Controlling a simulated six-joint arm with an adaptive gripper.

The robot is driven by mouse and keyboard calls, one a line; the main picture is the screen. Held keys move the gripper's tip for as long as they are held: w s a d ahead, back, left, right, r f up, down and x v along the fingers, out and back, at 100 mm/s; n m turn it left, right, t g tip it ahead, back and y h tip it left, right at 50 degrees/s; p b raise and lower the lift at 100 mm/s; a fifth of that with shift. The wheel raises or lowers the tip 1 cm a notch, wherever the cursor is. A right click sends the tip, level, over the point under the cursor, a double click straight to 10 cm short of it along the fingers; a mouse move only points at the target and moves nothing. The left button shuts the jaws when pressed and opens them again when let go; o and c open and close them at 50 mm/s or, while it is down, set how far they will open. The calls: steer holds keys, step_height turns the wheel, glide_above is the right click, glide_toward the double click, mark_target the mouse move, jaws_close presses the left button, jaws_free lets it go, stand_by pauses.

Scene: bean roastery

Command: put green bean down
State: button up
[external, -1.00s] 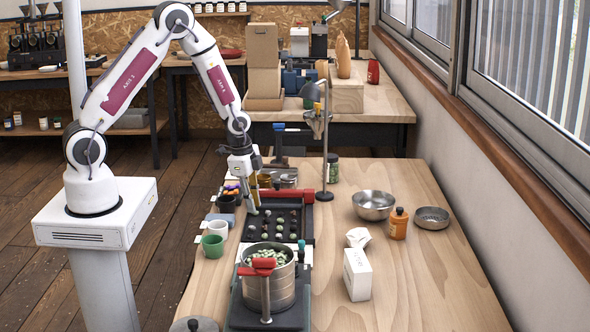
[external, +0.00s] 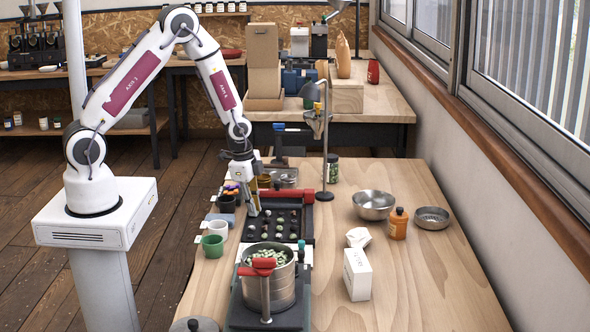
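Pale green beans (external: 279,226) sit spaced apart on a black tray (external: 247,236) on the near table. More green beans (external: 268,256) fill a metal pot (external: 283,294) in front of the tray. My gripper (external: 253,212) points down at the tray's far left part, with its fingertips at or just above the surface. The fingers look close together. The view is too small to tell whether a bean is between them or whether they touch the tray.
Green and white cups (external: 213,246) stand left of the tray. A red bar (external: 288,196) lies behind it, near a lamp stand (external: 325,150). A steel bowl (external: 373,205), orange bottle (external: 398,224) and white box (external: 357,275) stand to the right. The table's front right is clear.

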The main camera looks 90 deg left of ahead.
steer(key=shift+r, duration=0.15)
steer(key=shift+c, duration=0.3)
step_height(320, 180, up, 10)
stand_by(0.8)
steer(key=shift+n, duration=0.4)
stand_by(0.6)
steer(key=d+n, duration=0.3)
steer(key=d, duration=2)
steer(key=shift+w+d+r, duration=0.2)
steer(key=shift+w+r, duration=0.1)
steer(key=shift+w, duration=0.05)
steer(key=shift+a, duration=0.1)
